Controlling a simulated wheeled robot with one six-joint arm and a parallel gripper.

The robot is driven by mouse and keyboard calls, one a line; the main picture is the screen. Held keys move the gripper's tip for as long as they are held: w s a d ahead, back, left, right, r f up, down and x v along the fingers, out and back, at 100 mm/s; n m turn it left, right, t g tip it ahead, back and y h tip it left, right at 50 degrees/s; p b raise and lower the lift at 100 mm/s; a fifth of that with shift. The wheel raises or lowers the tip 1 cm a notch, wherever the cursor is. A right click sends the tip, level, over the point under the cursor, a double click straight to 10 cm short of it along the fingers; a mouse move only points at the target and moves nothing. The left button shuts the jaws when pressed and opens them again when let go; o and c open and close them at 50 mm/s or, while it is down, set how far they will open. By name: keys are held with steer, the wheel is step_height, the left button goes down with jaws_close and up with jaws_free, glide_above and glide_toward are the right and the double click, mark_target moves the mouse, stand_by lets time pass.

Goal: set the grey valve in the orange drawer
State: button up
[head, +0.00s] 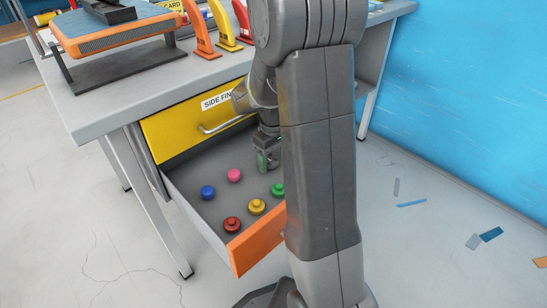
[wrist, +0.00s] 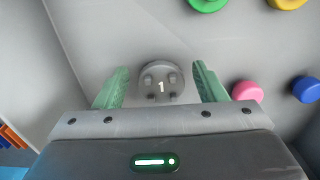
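The orange drawer (head: 257,245) is pulled open under the bench, with an orange front and a grey inside. My gripper (head: 264,165) points down into the back right part of this drawer. In the wrist view my gripper (wrist: 161,78) has its two green fingers apart. The grey valve (wrist: 161,83), a round disc with a "1" and small knobs, sits between the fingertips with a gap on each side. It appears to lie on the drawer floor. I cannot make the valve out clearly in the head view, where my arm covers that area.
Several coloured valves lie in the drawer: blue (head: 208,192), pink (head: 234,175), red (head: 232,225), yellow (head: 256,207) and green (head: 278,190). A shut yellow drawer (head: 185,130) with a handle is above. The bench top (head: 110,108) carries an orange-edged board and coloured fins.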

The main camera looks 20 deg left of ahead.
mark_target(273, 162)
step_height(273, 162, up, 12)
steer(key=p, duration=0.4)
steer(key=shift+r+p, duration=0.2)
steer(key=shift+p, duration=0.1)
